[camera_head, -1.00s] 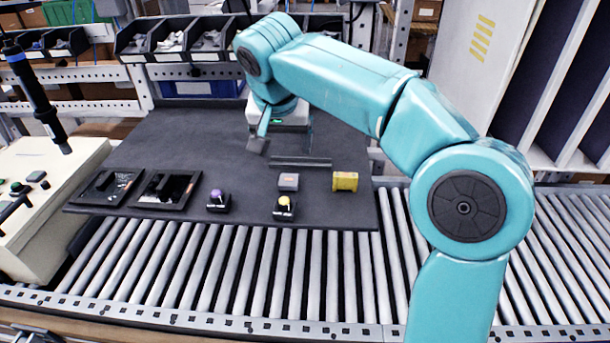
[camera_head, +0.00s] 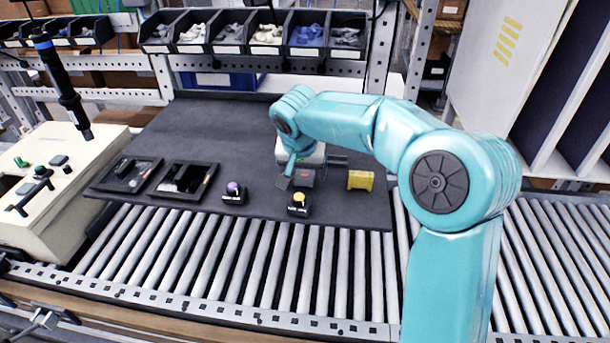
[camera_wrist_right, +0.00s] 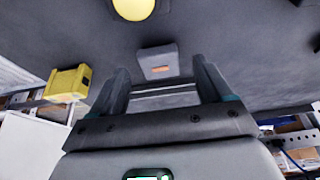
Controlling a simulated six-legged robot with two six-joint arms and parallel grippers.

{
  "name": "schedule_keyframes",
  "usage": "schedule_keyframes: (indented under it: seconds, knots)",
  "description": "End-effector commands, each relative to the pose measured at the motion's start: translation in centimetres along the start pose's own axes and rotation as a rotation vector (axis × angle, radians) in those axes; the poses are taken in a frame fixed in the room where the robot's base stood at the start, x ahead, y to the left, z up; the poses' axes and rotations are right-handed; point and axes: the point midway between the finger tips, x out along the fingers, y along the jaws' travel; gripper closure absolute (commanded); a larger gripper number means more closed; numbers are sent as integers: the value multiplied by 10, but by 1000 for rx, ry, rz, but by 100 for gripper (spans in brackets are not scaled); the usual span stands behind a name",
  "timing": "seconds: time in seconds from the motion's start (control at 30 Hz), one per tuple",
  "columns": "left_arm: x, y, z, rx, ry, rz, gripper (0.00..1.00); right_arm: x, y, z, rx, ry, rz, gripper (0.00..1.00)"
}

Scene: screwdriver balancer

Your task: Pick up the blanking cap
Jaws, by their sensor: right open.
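I take the small grey block with an orange label (camera_head: 304,178) to be the blanking cap. It lies on the dark mat (camera_head: 235,130). In the right wrist view the grey block (camera_wrist_right: 158,58) shows ahead, between the lines of my two fingers. My right gripper (camera_head: 284,181) is open and empty, just left of the block in the head view, apparently above the mat. It also shows in the right wrist view (camera_wrist_right: 161,75). Whether a finger touches the block I cannot tell. My left gripper is not in view.
A yellow block (camera_head: 360,180) lies to the right; it also shows in the right wrist view (camera_wrist_right: 66,83). Black trays (camera_head: 183,180) lie left. Rollers (camera_head: 250,262) run in front.

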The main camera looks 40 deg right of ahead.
Motion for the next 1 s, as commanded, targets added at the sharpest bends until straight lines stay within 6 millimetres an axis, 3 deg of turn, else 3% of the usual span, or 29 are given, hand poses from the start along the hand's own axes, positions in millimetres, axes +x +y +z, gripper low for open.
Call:
schedule_keyframes:
  seconds: [0.17, 0.4, 0.47, 0.6, 0.63, 1.0]
  knots:
    - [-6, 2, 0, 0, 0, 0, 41, 22, 2, -1, 1, -3, 1, 21]
    - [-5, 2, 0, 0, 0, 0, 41, 24, 2, -1, 1, -1, -1, 21]
    - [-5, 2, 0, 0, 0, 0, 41, 24, 1, -1, 1, -1, -1, 38]
    - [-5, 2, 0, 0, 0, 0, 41, 24, 2, -1, 1, -1, -1, 83]
    - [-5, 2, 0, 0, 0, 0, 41, 24, 1, -1, 1, -1, -1, 88]
    - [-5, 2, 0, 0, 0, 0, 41, 19, 1, -4, 1, 0, -1, 88]
